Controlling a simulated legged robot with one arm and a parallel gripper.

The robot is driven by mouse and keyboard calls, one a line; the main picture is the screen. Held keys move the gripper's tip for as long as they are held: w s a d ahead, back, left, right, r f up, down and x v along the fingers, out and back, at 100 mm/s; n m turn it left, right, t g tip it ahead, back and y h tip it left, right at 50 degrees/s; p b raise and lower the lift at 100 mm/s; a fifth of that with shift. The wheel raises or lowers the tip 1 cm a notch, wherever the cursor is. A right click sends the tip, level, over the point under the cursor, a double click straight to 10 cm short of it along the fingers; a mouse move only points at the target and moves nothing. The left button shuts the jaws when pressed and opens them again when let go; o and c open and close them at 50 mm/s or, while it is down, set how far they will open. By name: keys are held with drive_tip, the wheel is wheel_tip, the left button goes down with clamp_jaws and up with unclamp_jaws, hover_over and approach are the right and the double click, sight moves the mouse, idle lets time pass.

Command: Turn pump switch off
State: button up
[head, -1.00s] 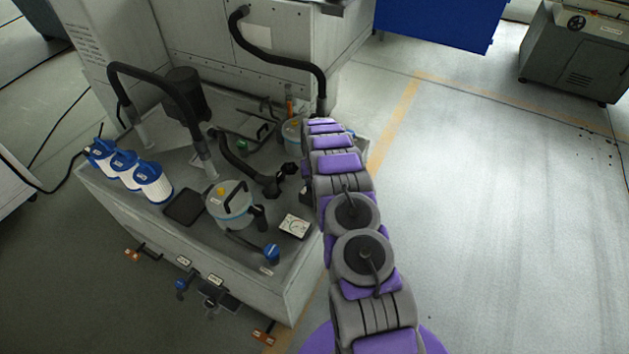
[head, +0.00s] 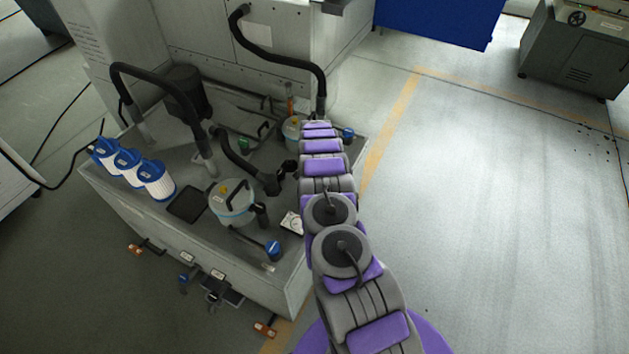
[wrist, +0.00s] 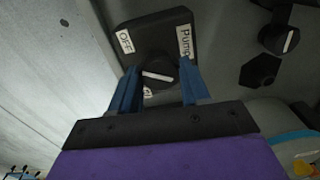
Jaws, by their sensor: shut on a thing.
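The pump switch is a dark box (wrist: 155,40) in the wrist view, with a "Pump" label (wrist: 184,42) and an "OFF" label (wrist: 125,41). Its round black knob (wrist: 158,75) carries a white pointer line lying nearly level in the picture. Another label (wrist: 147,91) below the knob is mostly hidden. My gripper (wrist: 158,85) has its blue fingers on either side of the knob and is shut on it. In the head view my arm reaches to the far right part of the machine bench; I cannot make out the gripper or switch there.
A second black knob (wrist: 279,39) sits to the right of the switch in the wrist view. In the head view, the bench (head: 240,265) holds a lidded pot (head: 232,203), blue-and-white filters (head: 156,180) and black hoses (head: 165,88). Floor to the right is clear.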

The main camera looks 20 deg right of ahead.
idle(0.3)
drive_tip(key=o, duration=1.1)
drive_tip(key=shift+c, duration=0.2)
wheel_tip(320, 180, up, 17)
drive_tip(key=p, duration=0.2)
drive_tip(key=shift+r, duration=0.15)
drive_tip(key=shift+w, duration=0.1)
